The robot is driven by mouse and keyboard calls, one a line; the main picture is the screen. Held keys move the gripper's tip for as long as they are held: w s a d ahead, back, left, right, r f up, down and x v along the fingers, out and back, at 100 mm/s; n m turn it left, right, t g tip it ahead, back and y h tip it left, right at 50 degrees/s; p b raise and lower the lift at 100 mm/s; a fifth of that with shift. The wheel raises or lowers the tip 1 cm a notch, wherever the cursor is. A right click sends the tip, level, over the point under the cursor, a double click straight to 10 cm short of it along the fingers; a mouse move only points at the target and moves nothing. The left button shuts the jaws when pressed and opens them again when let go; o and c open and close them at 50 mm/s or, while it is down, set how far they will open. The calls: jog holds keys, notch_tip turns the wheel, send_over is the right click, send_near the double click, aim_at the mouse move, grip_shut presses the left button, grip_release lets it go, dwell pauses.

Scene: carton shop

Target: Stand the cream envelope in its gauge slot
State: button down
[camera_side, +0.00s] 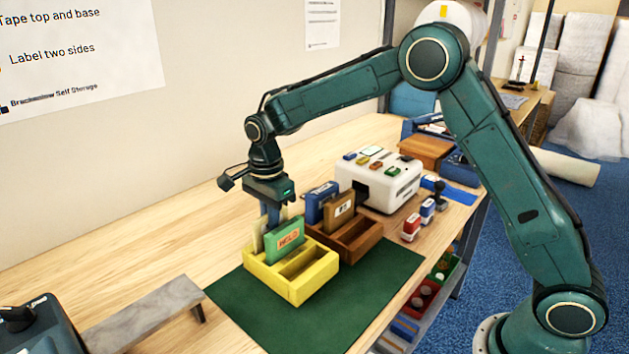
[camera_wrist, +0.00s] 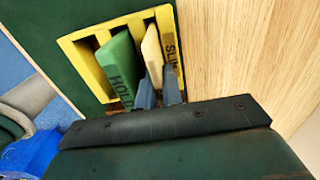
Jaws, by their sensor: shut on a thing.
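The cream envelope (camera_side: 257,238) stands roughly upright at the left end of the yellow gauge (camera_side: 269,281), behind a green packet (camera_side: 291,236). My gripper (camera_side: 273,215) points down over that end and is shut on the envelope. In the wrist view the cream envelope (camera_wrist: 152,52) runs between my two fingers (camera_wrist: 160,90), inside the gauge's outline, next to the wall or tab marked "SLIM" (camera_wrist: 171,46). The green packet marked "HOLD" (camera_wrist: 118,68) is close beside it. The envelope's lower edge is hidden, so I cannot tell whether it touches the slot floor.
The gauge stands on a green mat (camera_side: 375,285), with free slots on its right side. A brown wooden rack (camera_side: 352,250) holding a blue and a brown packet adjoins it. A white box (camera_side: 378,183) stands behind, and a grey bench (camera_side: 147,312) lies front left.

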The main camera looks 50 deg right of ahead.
jog(key=shift+f, duration=0.15)
jog(key=c, duration=1.5)
grip_release()
jog(key=shift+r, duration=3)
jog(key=shift+s+r, duration=0.1)
